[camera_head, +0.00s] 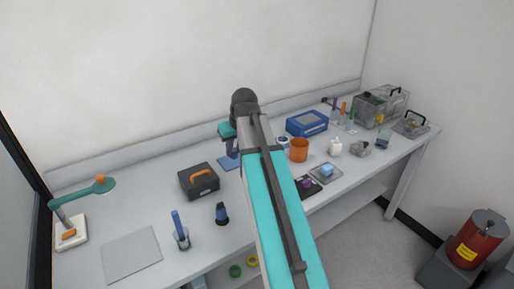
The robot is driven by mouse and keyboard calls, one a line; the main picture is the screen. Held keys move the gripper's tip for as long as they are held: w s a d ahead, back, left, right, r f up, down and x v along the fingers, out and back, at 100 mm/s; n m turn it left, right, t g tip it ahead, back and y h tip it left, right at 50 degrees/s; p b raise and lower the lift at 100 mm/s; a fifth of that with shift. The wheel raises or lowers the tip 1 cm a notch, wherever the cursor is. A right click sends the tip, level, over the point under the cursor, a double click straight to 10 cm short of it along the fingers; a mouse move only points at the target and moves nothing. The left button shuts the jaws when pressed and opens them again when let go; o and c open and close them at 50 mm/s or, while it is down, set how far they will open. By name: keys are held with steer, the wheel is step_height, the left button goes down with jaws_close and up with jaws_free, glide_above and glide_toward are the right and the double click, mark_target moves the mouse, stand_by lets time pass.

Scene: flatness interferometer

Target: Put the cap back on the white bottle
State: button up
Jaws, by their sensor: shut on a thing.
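The white bottle (335,148) stands upright on the bench, right of the orange cup and left of a small grey device. Its narrow neck points up; at this size I cannot make out its opening clearly. I cannot pick out a loose cap anywhere in the view. My arm reaches from the bottom edge up across the middle of the picture. Its far end and my gripper do not show clearly, apparently hidden behind the arm link, so I cannot see what the gripper holds.
An orange cup (299,150) and a grey tray (334,178) with a light-blue block stand near the bottle. A blue case (307,124) is behind. A dark toolbox (199,182) and a teal lamp (89,192) are left. Bare bench shows between several items.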

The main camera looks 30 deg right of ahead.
steer(key=a+r, duration=0.3)
steer(key=a, duration=1.9)
steer(key=shift+w+n, duration=0.4)
steer(key=shift+w, duration=0.05)
steer(key=shift+s+d, duration=0.1)
steer(key=shift+s, duration=0.05)
